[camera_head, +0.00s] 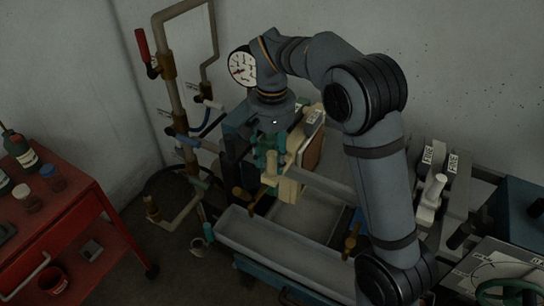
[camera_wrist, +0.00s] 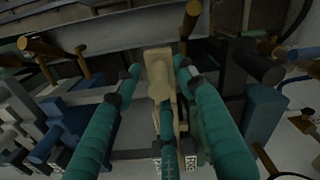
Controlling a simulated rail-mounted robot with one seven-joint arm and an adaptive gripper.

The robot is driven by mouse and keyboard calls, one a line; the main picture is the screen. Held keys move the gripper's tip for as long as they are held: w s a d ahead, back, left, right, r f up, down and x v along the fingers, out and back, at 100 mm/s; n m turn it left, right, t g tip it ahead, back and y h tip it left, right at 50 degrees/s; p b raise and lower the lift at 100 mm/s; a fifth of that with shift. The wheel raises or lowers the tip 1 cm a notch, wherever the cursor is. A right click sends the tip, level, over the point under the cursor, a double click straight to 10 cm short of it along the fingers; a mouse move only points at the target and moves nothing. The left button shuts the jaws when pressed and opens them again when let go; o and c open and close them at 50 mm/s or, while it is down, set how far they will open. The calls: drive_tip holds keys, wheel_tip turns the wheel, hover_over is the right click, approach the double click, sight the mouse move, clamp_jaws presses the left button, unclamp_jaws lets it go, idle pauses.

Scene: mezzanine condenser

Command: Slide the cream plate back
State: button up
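The cream plate (camera_head: 290,187) stands upright in a filter-press-like frame in the middle of the head view, partly hidden by my gripper. Its cream knob-like handle sticks out toward the near side. In the wrist view, the cream plate's handle (camera_wrist: 158,78) lies between my fingertips. My gripper (camera_head: 266,157) comes down over the handle from above. Its teal fingers are apart in the wrist view (camera_wrist: 156,72), one on each side of the handle, with gaps visible. A third teal finger shows low in the middle. I cannot tell whether it touches the cream piece.
A metal rail (camera_head: 335,186) runs beside the plate, above a grey trough (camera_head: 285,251). Pale plates with labelled tags (camera_head: 432,160) stand at the right. Brass handles (camera_head: 351,242) stick out nearby. Pipes and a gauge (camera_head: 241,66) stand behind left. A red cart (camera_head: 70,210) is far left.

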drive_tip(key=shift+c, duration=1.2)
clamp_jaws()
